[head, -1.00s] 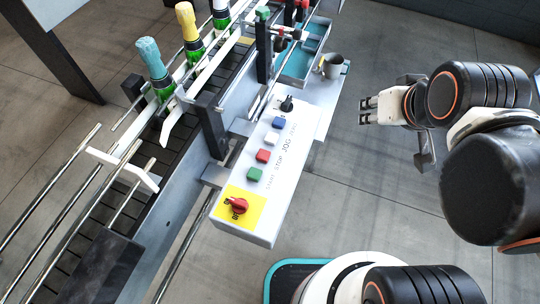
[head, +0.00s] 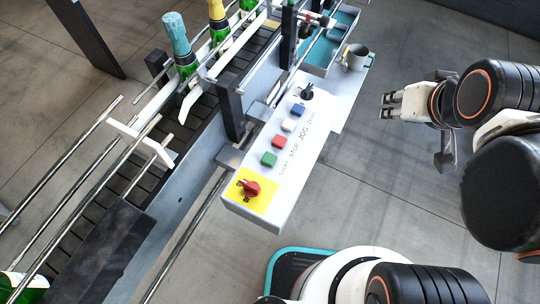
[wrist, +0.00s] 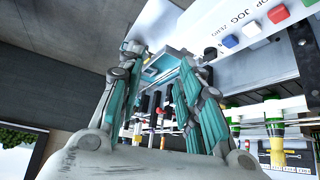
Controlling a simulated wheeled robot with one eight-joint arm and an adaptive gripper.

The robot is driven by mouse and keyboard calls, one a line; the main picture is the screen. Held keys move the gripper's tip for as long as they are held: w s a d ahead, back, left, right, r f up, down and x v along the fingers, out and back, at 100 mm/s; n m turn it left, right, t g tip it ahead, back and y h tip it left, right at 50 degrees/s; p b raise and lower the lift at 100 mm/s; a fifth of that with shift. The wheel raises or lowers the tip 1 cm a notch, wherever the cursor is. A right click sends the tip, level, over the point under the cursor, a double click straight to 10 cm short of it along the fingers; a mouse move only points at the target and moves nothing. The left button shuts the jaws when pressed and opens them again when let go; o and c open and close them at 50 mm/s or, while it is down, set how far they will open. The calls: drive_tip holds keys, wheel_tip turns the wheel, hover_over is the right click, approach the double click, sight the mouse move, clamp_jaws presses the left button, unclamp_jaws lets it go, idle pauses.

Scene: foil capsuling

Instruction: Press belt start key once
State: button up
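The belt start key is the green button (head: 269,159), labelled START, on the white control panel (head: 262,212). My gripper (head: 386,107) is in the air to the right of the panel, clear of every key. In the wrist view my gripper (wrist: 171,52) has its two fingers apart with nothing between them. That view also shows the red button (wrist: 278,14) at upper right, with the green button at the top edge (wrist: 309,2).
A white button (head: 289,125), a blue button (head: 298,110) and a black knob (head: 307,92) continue up the panel. A grey mug (head: 355,57) stands beyond it. Bottles with foil tops, one teal (head: 176,35), stand on the conveyor (head: 118,183). Open floor lies right of the panel.

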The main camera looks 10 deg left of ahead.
clamp_jaws()
idle(1.1)
